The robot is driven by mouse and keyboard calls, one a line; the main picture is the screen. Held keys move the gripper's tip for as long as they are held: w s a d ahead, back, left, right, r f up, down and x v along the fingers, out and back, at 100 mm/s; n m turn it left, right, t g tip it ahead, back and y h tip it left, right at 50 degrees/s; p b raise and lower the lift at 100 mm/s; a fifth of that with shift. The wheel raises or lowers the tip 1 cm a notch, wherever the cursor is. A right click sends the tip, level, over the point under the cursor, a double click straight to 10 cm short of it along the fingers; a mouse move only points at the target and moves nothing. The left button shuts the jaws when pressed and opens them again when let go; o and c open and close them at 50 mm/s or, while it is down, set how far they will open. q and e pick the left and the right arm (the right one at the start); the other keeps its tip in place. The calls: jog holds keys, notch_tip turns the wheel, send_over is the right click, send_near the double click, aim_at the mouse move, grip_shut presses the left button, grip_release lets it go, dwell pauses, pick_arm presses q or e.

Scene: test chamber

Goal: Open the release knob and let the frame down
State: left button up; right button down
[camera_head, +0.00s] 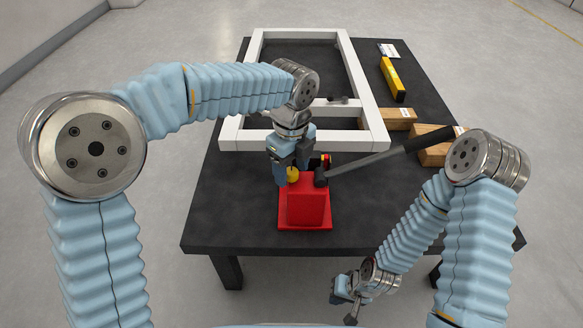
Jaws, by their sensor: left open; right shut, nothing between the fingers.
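The red unit (308,207) stands on the dark table. A yellow knob (292,175) shows at its top left. My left gripper (292,171) is open and points down at the knob, with its fingers close around or beside it; contact cannot be made out. A dark lever (385,155) runs from the red unit up to the right. The white frame (258,78) spans the table behind, partly hidden by my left arm; its height above the table is hard to tell. My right gripper (347,298) is shut and empty, low in front of the table's front edge.
The table (230,215) is clear at its front left. Wooden blocks (392,121) lie by the frame's right side, one partly behind the lever. A yellow bar (392,78) and a small white-and-dark item (388,50) lie at the back right.

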pick_arm(q)
jog(key=c, duration=1)
jog(key=shift+c, duration=0.2)
